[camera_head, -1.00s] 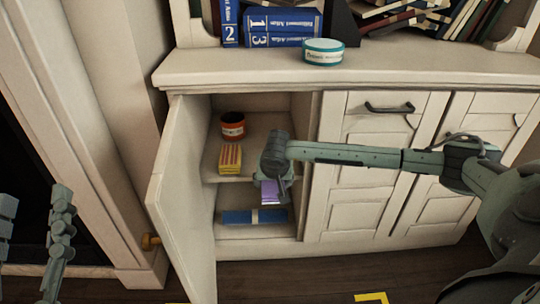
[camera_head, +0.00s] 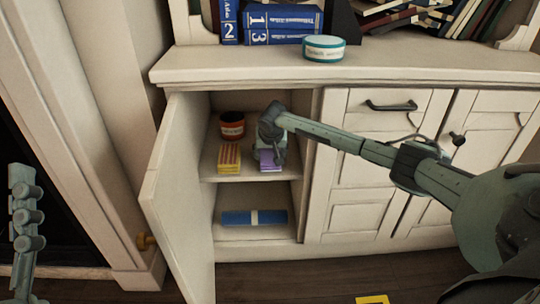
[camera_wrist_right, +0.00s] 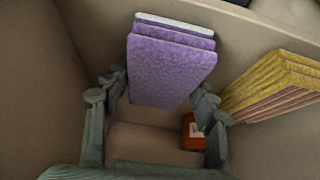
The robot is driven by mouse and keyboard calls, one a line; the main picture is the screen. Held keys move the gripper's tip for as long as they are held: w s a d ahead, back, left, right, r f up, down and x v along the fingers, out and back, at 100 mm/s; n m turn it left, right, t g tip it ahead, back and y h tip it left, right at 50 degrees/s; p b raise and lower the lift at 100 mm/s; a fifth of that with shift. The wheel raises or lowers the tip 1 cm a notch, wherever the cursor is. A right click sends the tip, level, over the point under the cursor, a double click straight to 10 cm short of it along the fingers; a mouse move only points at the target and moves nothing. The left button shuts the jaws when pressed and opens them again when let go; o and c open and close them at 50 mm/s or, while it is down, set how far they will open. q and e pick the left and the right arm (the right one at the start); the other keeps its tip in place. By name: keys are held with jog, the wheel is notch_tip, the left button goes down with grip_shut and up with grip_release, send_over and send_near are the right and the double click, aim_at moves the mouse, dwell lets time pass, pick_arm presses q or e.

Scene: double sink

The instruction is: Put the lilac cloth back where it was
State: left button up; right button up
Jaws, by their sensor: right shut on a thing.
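The lilac cloth (camera_head: 270,161) is a folded stack inside the open cupboard, at the right of the upper shelf (camera_head: 245,175). My right gripper (camera_head: 272,150) is shut on it and hides part of it in the head view. In the right wrist view the lilac cloth (camera_wrist_right: 170,68) sits between the two fingers of my right gripper (camera_wrist_right: 152,85). I cannot tell whether the cloth touches the shelf. Part of my left gripper (camera_head: 27,225) shows at the left edge of the head view, away from the cupboard; its jaw opening is unclear.
A yellow folded cloth (camera_head: 229,158) and an orange-red tin (camera_head: 232,125) stand left of the lilac cloth. A blue bundle (camera_head: 253,217) lies on the lower shelf. The open door (camera_head: 180,200) stands at the left. A teal-and-white tin (camera_head: 324,48) sits on the top.

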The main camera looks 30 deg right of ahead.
pick_arm(q)
jog(key=shift+s, duration=0.1)
pick_arm(e)
jog(key=shift+f, duration=0.1)
jog(key=o, duration=1.2)
pick_arm(q)
jog(key=shift+r, duration=0.15)
pick_arm(e)
jog(key=shift+r, duration=0.3)
pick_arm(q)
jog(key=f+g, duration=0.1)
jog(key=w+d+f+g+p, duration=0.1)
jog(key=f, duration=0.1)
jog(key=f+g+p, duration=0.1)
jog(key=shift+w+d+f+g+y, duration=0.15)
jog(key=shift+w+d+g+y, duration=0.15)
jog(key=shift+w+y, duration=0.1)
pick_arm(e)
jog(key=v, duration=1.1)
jog(key=shift+s+r, duration=0.25)
jog(key=shift+s, duration=0.05)
jog(key=shift+a, duration=0.15)
